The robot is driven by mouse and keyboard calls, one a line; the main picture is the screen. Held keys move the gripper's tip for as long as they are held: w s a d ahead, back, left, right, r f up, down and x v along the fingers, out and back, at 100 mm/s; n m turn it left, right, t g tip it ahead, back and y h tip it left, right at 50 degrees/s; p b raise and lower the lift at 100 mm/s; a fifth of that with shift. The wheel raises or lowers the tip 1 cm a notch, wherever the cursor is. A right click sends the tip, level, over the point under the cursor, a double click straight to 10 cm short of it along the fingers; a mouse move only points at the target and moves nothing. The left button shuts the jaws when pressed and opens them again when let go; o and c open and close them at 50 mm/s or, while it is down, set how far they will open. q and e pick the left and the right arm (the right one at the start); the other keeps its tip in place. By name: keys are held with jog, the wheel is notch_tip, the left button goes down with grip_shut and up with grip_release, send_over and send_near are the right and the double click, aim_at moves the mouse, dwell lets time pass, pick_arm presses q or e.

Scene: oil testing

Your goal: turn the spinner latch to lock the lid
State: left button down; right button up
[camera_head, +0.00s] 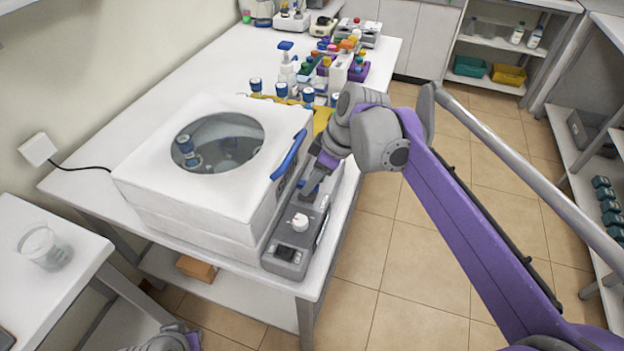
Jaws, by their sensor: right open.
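The spinner (165,150) is a white box on the white table. Its lid is down, with a round window (243,146) that shows blue-capped vials inside. A blue handle (289,155) runs along the lid's right edge. The latch cannot be made out clearly; the right wrist covers part of that side. Only a piece of my left arm shows at the bottom edge, without its fingertips.
Blue-capped bottles (281,90) and a yellow tray (322,117) stand behind. A glass beaker (45,247) is on the left table.

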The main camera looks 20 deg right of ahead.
jog(key=shift+a+f, duration=0.1)
jog(key=shift+f, duration=0.15)
grip_shut()
jog(key=shift+m, duration=0.3)
jog(key=m+p, duration=0.1)
jog(key=m+t+h+p, duration=0.1)
jog(key=m, duration=0.1)
jog(key=shift+s+a+r+m, duration=0.1)
jog(key=shift+a+m, duration=0.05)
jog(key=shift+m, duration=0.15)
jog(key=shift+a+m+t+h+p, duration=0.1)
jog(key=shift+m+t+h+p, duration=0.25)
jog(key=shift+m, duration=0.8)
jog(key=shift+m+t+h+p, duration=0.2)
jog(key=shift+m+h, duration=0.25)
jog(key=shift+m, duration=0.7)
